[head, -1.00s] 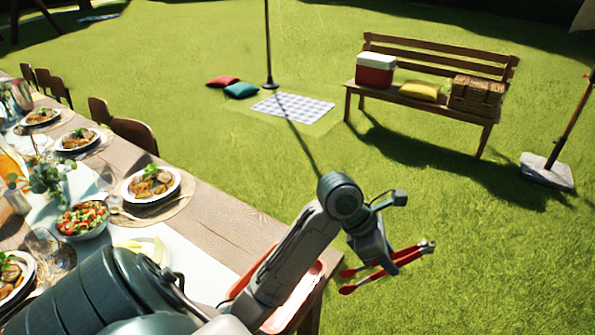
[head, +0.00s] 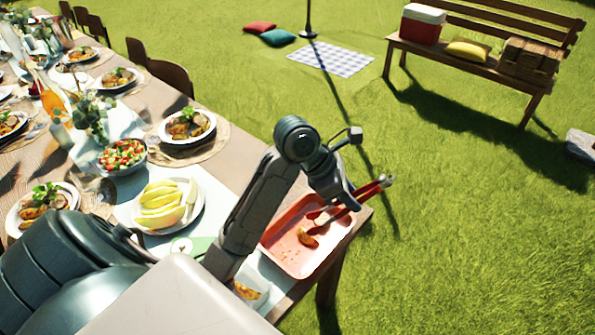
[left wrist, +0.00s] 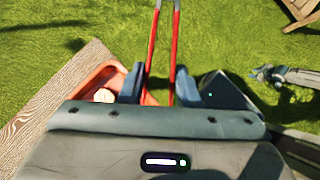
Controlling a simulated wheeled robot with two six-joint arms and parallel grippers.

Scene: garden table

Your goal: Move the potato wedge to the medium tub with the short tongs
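My left gripper (head: 350,201) is shut on the red short tongs (head: 372,187), which also show between its fingers in the left wrist view (left wrist: 165,45). The tongs' two arms are spread apart, above the red tray (head: 290,264). The brown potato wedge (head: 307,238) appears to lie in the tray, close by one red tong end; I cannot tell if they touch. A pale tub (head: 262,294) with a golden piece inside shows partly beside my left arm; its size is unclear. My right gripper is not in view.
A plate of yellow wedges (head: 202,207), a salad bowl (head: 122,172) and several filled plates stand left of my arm on the long table (head: 232,150). The tray is at the table's corner, with open grass beyond. A bench (head: 470,70) stands far off.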

